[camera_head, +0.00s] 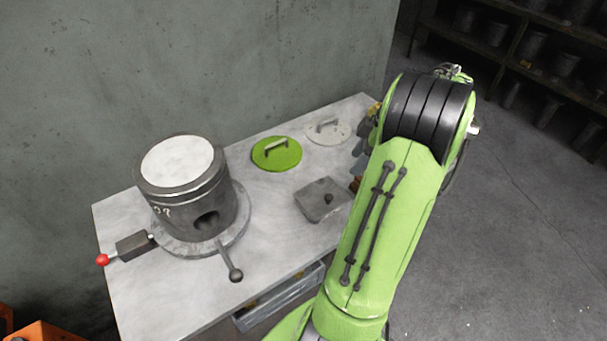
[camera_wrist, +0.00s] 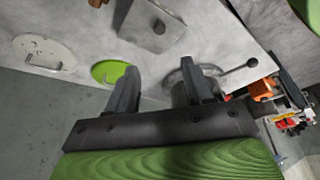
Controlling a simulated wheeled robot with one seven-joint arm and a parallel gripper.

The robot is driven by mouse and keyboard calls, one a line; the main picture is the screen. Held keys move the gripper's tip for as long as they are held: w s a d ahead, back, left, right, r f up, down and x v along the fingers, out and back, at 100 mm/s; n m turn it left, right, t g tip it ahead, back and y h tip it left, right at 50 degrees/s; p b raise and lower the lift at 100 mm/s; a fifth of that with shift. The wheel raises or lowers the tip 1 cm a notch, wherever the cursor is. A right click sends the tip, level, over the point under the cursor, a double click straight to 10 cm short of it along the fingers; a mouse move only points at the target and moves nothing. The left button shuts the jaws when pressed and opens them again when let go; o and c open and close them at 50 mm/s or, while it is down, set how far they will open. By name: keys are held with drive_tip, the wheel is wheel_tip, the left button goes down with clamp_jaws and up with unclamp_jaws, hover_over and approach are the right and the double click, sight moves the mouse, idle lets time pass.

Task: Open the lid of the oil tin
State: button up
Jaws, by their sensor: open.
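In the head view my green arm reaches over the table's right side and hides most of the gripper.
A round pot-like furnace (camera_head: 205,207) with a rod and ball handle (camera_head: 235,274) stands left on the pale table (camera_head: 150,300). A green disc (camera_head: 270,160) and a pale disc (camera_head: 325,138), both with handles, lie behind the tin. A wall (camera_head: 200,60) closes the back.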

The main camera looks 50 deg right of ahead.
drive_tip(key=b, duration=0.4)
approach(329, 197)
drive_tip(key=x, duration=0.8)
drive_tip(key=shift+w+f, duration=0.1)
drive_tip(key=shift+f, duration=0.05)
drive_tip(key=shift+c, duration=0.2)
clamp_jaws()
